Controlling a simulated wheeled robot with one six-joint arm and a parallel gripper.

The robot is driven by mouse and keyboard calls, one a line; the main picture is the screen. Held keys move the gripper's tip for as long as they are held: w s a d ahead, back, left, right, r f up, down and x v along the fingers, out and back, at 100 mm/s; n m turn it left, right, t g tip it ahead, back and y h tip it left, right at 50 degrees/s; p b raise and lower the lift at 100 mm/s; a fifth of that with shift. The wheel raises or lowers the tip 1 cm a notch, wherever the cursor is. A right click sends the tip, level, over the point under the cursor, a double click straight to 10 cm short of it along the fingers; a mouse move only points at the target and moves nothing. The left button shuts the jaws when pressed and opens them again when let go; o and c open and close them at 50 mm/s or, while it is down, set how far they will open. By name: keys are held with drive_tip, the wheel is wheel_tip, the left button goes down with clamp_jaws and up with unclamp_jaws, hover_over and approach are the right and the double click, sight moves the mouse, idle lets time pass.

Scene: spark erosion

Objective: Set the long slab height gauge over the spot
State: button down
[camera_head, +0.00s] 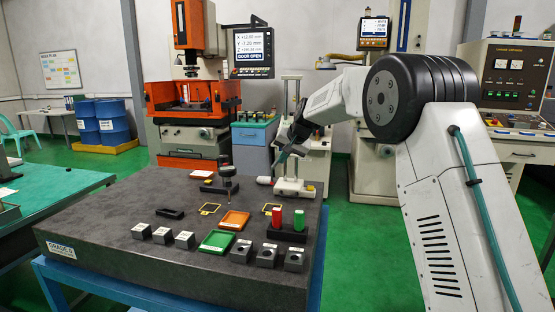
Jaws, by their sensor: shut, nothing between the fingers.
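A dark granite slab (110,215) stands on a blue frame. Near its far right edge is a pale gauge-like stand (294,187) with a wide base and upright columns. A shorter dark stand (221,187) with a round black head stands left of it. I cannot tell for sure which is the long slab height gauge. Two yellow outlines lie on the slab, one left (209,209) and one right (271,207); which one is the spot is unclear. My gripper (279,163) is shut and empty, pointing down-left in front of the pale stand's columns; contact cannot be told.
Orange (234,220) and green (216,242) trays lie mid-slab. Several grey blocks (267,255) line the front. Red (276,218) and green (299,219) cylinders stand in a black holder at right. The slab's left part is mostly clear. An orange machine (165,96) stands behind.

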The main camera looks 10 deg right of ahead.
drive_tip(key=s+d+r, duration=0.6)
drive_tip(key=s+r, duration=0.1)
drive_tip(key=r, duration=0.1)
drive_tip(key=shift+s, duration=0.2)
idle(0.6)
drive_tip(key=s+a+f+n+g+h, duration=0.1)
drive_tip(key=s+f, duration=0.2)
drive_tip(key=s, duration=1.5)
drive_tip(key=s+a+f+n+g+h, duration=0.1)
drive_tip(key=s+f+g, duration=0.1)
drive_tip(key=s, duration=1.6)
drive_tip(key=s+a+f+n+g+h, duration=0.1)
drive_tip(key=s+f, duration=0.3)
drive_tip(key=s, duration=1.4)
drive_tip(key=shift+f+n+g, duration=0.3)
drive_tip(key=shift+n+g, duration=0.2)
drive_tip(key=shift+g, duration=0.2)
drive_tip(key=shift+s+a, duration=0.1)
drive_tip(key=shift+s, duration=0.05)
